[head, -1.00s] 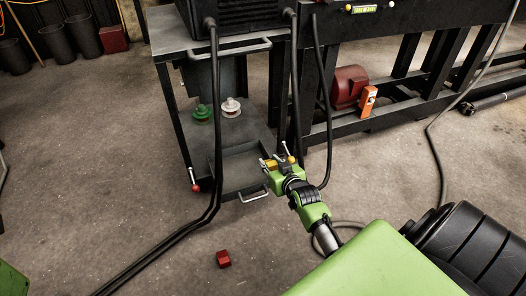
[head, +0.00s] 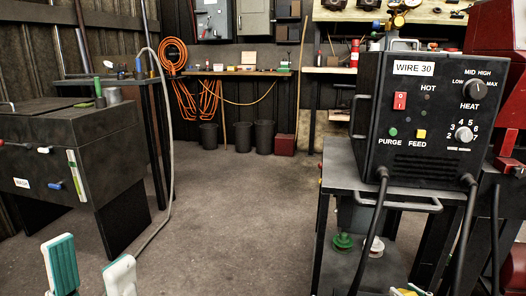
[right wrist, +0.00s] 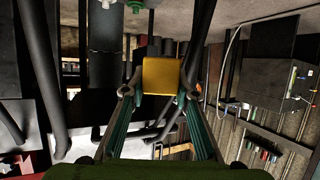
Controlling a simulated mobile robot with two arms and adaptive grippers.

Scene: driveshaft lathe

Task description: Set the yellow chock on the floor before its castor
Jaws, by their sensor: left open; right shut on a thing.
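The yellow chock (right wrist: 161,74) is between the fingertips of my right gripper (right wrist: 158,92) in the right wrist view. The gripper is shut on it, and the chock is off the floor. The castor cannot be made out in either view.
A dark cart (head: 386,188) carries the WIRE 30 box (head: 412,130), with thick black cables hanging in front. A green spool (head: 343,242) sits on its lower shelf. A dark wash cabinet (head: 70,170) stands at left. The floor (head: 235,215) between them is clear.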

